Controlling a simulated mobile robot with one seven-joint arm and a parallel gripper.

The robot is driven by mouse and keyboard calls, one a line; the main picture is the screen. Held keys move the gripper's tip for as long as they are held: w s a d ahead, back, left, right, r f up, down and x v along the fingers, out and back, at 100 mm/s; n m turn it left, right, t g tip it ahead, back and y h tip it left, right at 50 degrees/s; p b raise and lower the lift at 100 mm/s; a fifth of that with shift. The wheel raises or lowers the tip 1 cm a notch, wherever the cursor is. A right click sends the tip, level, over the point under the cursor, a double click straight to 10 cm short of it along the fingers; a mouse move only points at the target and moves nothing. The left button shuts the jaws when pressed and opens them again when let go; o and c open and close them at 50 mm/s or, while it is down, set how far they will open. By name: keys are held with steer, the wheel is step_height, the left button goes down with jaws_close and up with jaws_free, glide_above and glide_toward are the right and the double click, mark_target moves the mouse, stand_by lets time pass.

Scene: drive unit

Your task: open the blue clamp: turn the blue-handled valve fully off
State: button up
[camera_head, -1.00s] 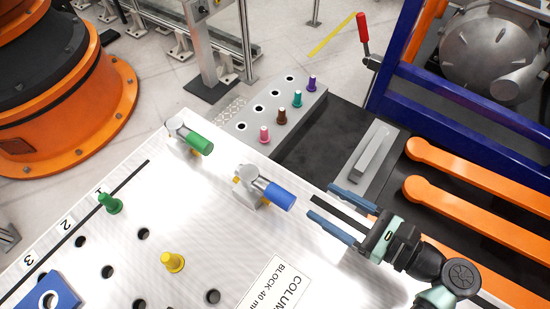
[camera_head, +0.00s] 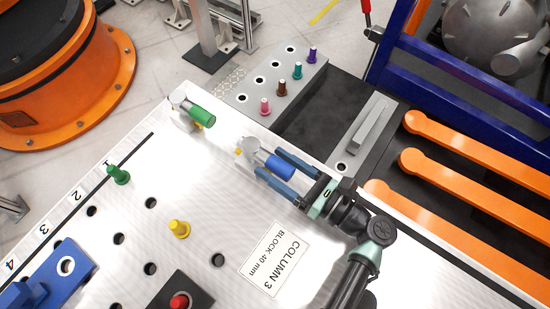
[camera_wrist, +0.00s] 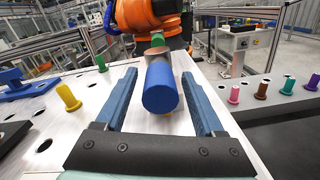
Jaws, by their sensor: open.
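The blue-handled valve (camera_head: 279,166) stands near the upper edge of the white board, with a silver body and a blue cylindrical handle pointing down and right in the head view. My gripper (camera_head: 268,162) is open with its two blue fingers on either side of the blue handle. In the wrist view the blue handle (camera_wrist: 160,88) lies between the open fingers (camera_wrist: 160,92), with visible gaps on both sides. The handle's lower side and most of the valve body are hidden in the wrist view.
A green-handled valve (camera_head: 201,117) stands to the upper left. A green peg (camera_head: 118,175), a yellow peg (camera_head: 179,229) and a blue block (camera_head: 80,259) are on the white board (camera_head: 215,190). A grey rack (camera_head: 254,98) with several coloured pegs lies beyond the board's edge.

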steer(key=shift+w+a, duration=0.25)
steer(key=shift+a, duration=0.05)
jaws_close()
stand_by(1.3)
